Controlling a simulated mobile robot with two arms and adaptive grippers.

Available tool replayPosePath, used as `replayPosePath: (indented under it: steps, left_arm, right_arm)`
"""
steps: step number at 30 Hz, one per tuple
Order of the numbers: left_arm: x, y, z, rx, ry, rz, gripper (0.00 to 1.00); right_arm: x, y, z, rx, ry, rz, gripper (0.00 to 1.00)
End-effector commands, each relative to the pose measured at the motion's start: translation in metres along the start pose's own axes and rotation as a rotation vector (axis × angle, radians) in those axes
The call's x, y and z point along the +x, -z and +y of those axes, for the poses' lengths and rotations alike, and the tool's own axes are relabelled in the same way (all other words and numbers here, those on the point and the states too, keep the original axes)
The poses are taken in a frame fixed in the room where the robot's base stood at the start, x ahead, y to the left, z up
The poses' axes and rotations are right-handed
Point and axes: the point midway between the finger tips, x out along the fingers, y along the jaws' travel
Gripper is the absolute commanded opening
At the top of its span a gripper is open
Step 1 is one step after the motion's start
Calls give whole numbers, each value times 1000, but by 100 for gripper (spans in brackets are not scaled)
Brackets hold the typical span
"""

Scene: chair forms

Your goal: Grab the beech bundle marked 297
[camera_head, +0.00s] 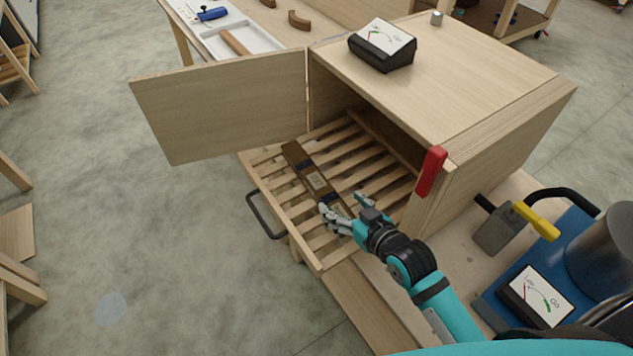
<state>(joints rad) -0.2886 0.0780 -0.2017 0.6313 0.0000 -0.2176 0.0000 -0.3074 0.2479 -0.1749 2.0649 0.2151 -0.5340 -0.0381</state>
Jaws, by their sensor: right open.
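A brown wooden bundle (305,168) with dark bands and a pale label lies on the slatted rack (270,183), which is pulled out of the open wooden cabinet (485,85). The marking on the label is too small to read. My right gripper (340,206) is open over the near end of the bundle, with its fingers to either side of that end. I cannot tell whether they touch it. My left gripper is not in view.
The cabinet door (225,105) stands open to the left. A red handle (430,172) is on the cabinet's front edge. A dial meter (384,45) sits on top.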

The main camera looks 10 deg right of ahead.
Motion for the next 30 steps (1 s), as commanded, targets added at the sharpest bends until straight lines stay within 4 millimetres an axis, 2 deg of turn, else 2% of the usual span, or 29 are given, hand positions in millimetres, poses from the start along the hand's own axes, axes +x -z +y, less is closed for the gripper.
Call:
replayPosePath:
  steps: [4,9,19,30]
  left_arm:
    - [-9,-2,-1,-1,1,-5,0]
    - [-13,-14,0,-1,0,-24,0]
    - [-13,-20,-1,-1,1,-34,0]
    - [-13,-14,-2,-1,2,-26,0]
  right_arm:
    - [20,1,-4,4,0,0,71]
    - [42,-1,-6,1,0,0,71]
    - [48,-2,-6,1,0,1,70]
    - [48,-2,-6,0,0,0,21]
